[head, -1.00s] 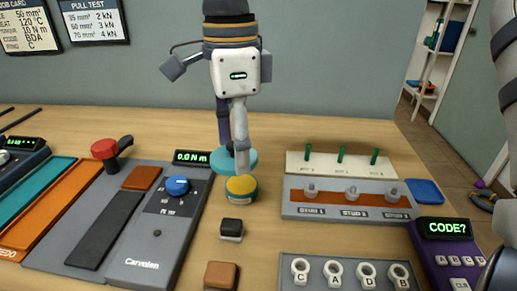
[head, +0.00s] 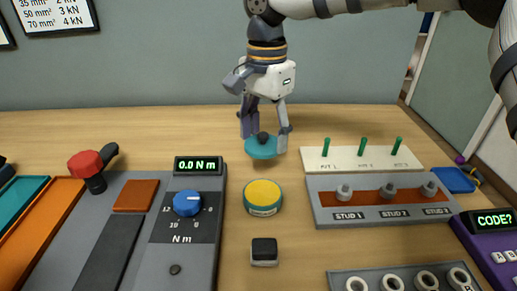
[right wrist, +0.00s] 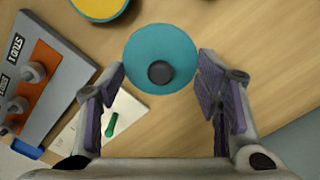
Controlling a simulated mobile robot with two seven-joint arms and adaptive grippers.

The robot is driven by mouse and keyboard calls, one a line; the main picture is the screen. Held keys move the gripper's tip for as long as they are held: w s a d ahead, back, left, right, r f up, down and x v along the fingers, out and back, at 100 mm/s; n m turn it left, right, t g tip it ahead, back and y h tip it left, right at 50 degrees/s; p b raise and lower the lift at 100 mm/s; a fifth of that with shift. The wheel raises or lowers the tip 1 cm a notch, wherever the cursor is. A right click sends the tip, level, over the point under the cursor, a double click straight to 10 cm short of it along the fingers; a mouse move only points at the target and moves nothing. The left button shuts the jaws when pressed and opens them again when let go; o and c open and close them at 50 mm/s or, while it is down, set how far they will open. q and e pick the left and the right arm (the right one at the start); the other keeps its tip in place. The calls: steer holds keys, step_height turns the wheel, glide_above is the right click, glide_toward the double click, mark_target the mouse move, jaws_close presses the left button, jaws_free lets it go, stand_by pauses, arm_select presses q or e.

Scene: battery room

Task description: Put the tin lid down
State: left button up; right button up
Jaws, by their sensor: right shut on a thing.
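The tin lid is a teal disc with a black knob (head: 262,152), behind the tin in the head view. It also shows in the right wrist view (right wrist: 145,55). My right gripper (head: 266,132) is over it, with a finger at each side of the rim, shut on the lid. The knob stands free between the fingers. The lid looks level and at or just above the table; I cannot tell whether it touches. A round tin with a yellow top and teal side (head: 263,194) stands nearer. My left gripper is not in view.
A stud block (head: 330,212) and a white board with green pegs (head: 345,160) lie to the right. A grey torque unit with a blue dial (head: 188,240) is at left. A small black-topped block (head: 264,252) stands in front of the tin. The table behind the torque unit is clear.

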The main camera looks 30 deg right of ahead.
mark_target(262, 148)
steer(key=shift+w+d+f, duration=0.15)
steer(key=shift+w+f, duration=0.5)
steer(key=shift+f, duration=0.1)
steer(key=f, duration=0.3)
steer(key=shift+w+f, duration=0.25)
steer(key=shift+w, duration=0.05)
steer(key=o, duration=0.8)
steer(key=shift+f, duration=0.15)
step_height(262, 148, up, 12)
steer(key=shift+r, duration=0.2)
